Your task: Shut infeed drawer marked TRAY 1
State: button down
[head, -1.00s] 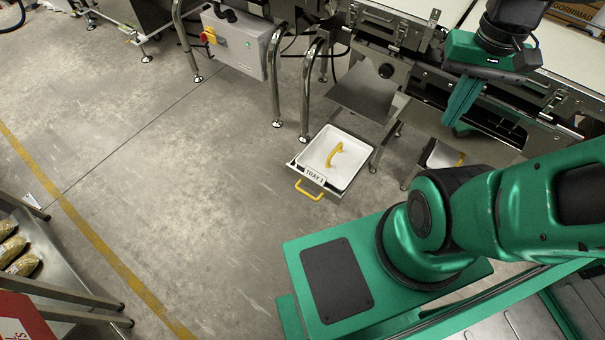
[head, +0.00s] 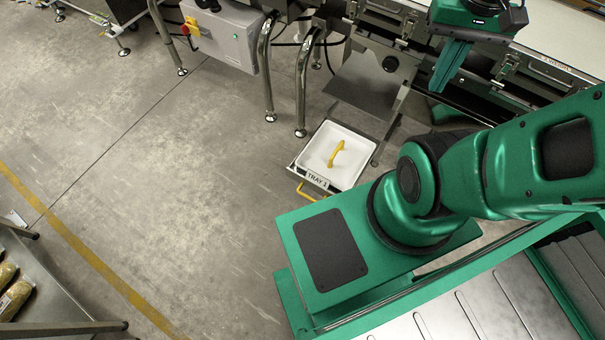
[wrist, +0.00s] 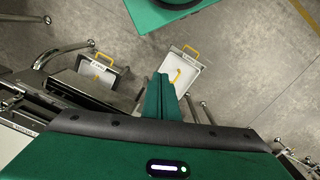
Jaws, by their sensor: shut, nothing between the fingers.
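The infeed drawer marked TRAY 1 (head: 293,166) stands pulled out below the conveyor in the head view. A white pan (head: 349,172) with a yellow bar-shaped handle (head: 337,153) sits in it. The drawer's own yellow front handle (head: 304,192) is partly covered by my base. In the wrist view, the same white pan (wrist: 188,82) shows just right of the fingers. My gripper (head: 438,88) is shut and empty, pointing down, high up and to the right of the drawer. Its fingers (wrist: 159,80) also show in the wrist view, apart from the drawer.
A second drawer with a yellow handle (wrist: 104,58) shows left of my fingers in the wrist view. Bent steel legs (head: 302,90) and a grey control box (head: 222,38) stand left of TRAY 1. The floor (head: 180,180) to the left is open.

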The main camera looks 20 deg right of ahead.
jog(key=w+f+n, duration=0.4)
jog(key=w+n, duration=0.1)
jog(key=w, duration=0.2)
jog(key=w+f+n, duration=0.4)
jog(key=w+n, duration=0.1)
jog(key=w, duration=0.2)
jog(key=w+a+f+n, duration=0.2)
jog(key=w+f+n, duration=0.25)
jog(key=f, duration=0.25)
jog(key=w+a+f+n, duration=0.3)
jog(key=w+f, duration=0.2)
jog(key=f, duration=0.1)
jog(key=n+g+y, duration=0.2)
jog(key=n+y, duration=0.1)
jog(key=n, duration=1.1)
send_over(303, 184)
notch_tip(303, 184, down, 36)
jog(key=x, duration=1)
jog(key=shift+s+a+f, duration=0.15)
jog(key=shift+s+f, duration=0.05)
jog(key=shift+s, duration=0.2)
jog(key=shift+w+d+f, duration=0.15)
jog(key=shift+w+d, duration=0.8)
jog(key=shift+d, duration=0.15)
jog(key=shift+w+d, duration=0.3)
jog(key=shift+d, duration=0.2)
jog(key=shift+w, duration=0.1)
